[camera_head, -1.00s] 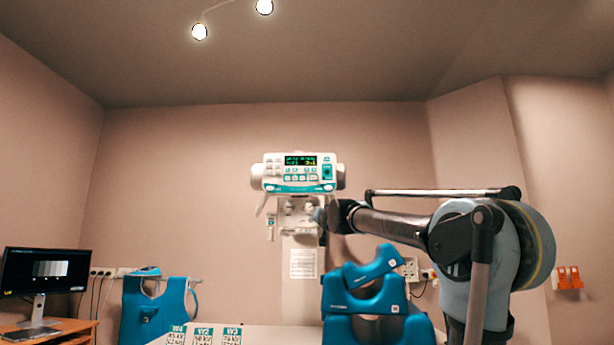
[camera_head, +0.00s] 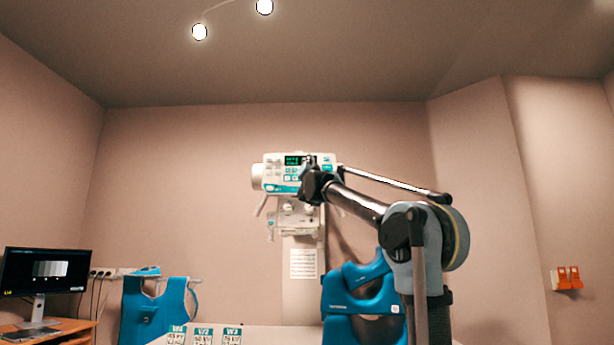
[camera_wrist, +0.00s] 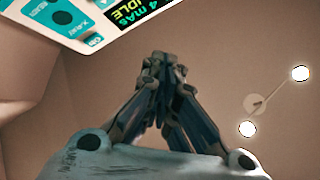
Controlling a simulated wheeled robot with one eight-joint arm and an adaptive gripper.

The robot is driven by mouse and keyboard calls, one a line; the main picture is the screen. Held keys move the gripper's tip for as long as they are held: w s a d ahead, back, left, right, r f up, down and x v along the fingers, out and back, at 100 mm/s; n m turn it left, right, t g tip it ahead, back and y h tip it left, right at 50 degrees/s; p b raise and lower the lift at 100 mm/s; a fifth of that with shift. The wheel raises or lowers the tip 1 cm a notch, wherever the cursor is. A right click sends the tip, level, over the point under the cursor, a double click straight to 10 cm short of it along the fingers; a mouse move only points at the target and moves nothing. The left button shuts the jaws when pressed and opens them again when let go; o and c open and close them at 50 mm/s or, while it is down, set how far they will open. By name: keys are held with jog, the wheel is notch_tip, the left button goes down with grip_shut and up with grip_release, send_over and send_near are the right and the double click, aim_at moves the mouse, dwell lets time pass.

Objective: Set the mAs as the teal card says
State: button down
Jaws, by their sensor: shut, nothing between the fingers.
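In the wrist view the panel (camera_wrist: 88,42) is at the top left, tilted. Its display (camera_wrist: 132,8) reads "4 mAs" and "IDLE", cut off by the top edge; teal buttons sit beside it. My gripper (camera_wrist: 158,62) is shut and empty, below and right of the display; I cannot tell if it touches the panel. Cards W1 (camera_head: 177,335), W2 (camera_head: 203,335) and W3 (camera_head: 232,335) have teal headers; their small text is unreadable.
A blue apron-like piece (camera_head: 150,312) is at the left. A monitor (camera_head: 45,270) stands on a wooden desk at the far left. Open space lies right of my arm.

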jog(key=w, duration=0.8)
jog(key=shift+w+d, duration=0.15)
jog(key=shift+w, duration=0.25)
jog(key=shift+w, duration=0.75)
dwell(2.2)
jog(key=shift+s, duration=0.85)
jog(key=shift+s, duration=2.5)
jog(key=shift+s, duration=0.1)
